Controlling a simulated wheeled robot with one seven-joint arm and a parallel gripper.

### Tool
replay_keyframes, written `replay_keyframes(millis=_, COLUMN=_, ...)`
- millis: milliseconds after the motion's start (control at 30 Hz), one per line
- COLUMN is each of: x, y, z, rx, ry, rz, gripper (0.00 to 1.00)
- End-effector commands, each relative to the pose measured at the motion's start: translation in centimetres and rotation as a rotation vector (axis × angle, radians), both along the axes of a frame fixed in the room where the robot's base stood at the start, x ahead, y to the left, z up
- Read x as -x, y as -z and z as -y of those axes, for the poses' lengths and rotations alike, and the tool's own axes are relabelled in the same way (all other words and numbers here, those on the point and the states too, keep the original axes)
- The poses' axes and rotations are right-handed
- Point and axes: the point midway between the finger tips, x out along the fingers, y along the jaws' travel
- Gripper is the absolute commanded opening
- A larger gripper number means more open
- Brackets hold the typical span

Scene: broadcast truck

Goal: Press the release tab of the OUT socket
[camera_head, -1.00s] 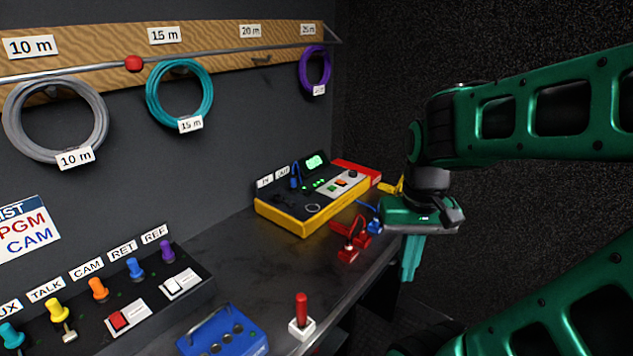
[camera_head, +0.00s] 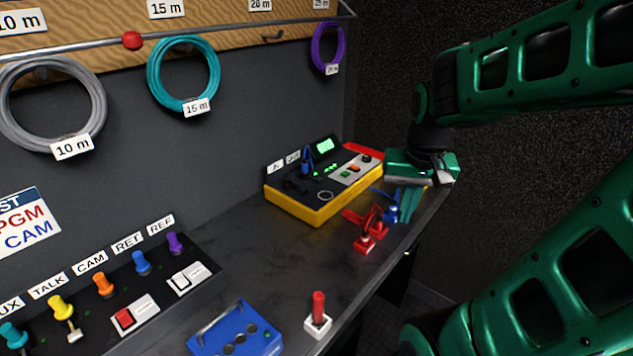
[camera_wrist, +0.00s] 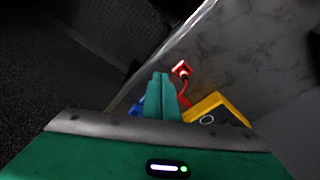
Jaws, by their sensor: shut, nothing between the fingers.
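The yellow-edged tester box (camera_head: 318,214) sits at the far end of the bench. Two small white labels stand on its back left; the right one, the OUT label (camera_head: 293,157), is barely readable. A blue plug (camera_head: 307,160) with a dark cable stands just right of that label. The release tab is too small to make out. My gripper (camera_head: 405,218) is shut and empty, fingers pointing down near the bench's right edge, right of the tester and apart from it. In the wrist view, my fingers (camera_wrist: 161,77) show with a yellow corner of the tester (camera_wrist: 212,106) to their right.
A red connector with cable (camera_head: 365,243) and a blue connector (camera_head: 391,212) lie by my fingers. A red-handled switch (camera_head: 318,312) and a blue box (camera_head: 235,330) stand at the front. The bench middle (camera_head: 250,240) is clear. Cable coils hang on the wall.

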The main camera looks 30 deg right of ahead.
Motion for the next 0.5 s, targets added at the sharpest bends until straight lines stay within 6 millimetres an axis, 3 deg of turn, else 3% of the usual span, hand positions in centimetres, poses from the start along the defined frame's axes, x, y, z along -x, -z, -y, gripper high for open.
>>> replay_keyframes(millis=33, x=-3.0, y=-0.1, z=0.5, rx=0.016, ry=0.01, rz=0.045, gripper=0.0)
replay_keyframes(millis=300, x=-19.1, y=-1.0, z=0.4, rx=0.002, ry=0.076, rz=0.346, gripper=0.0)
replay_keyframes(millis=500, x=-28.3, y=-1.6, z=-1.1, rx=-0.084, ry=0.122, rz=0.537, gripper=0.0)
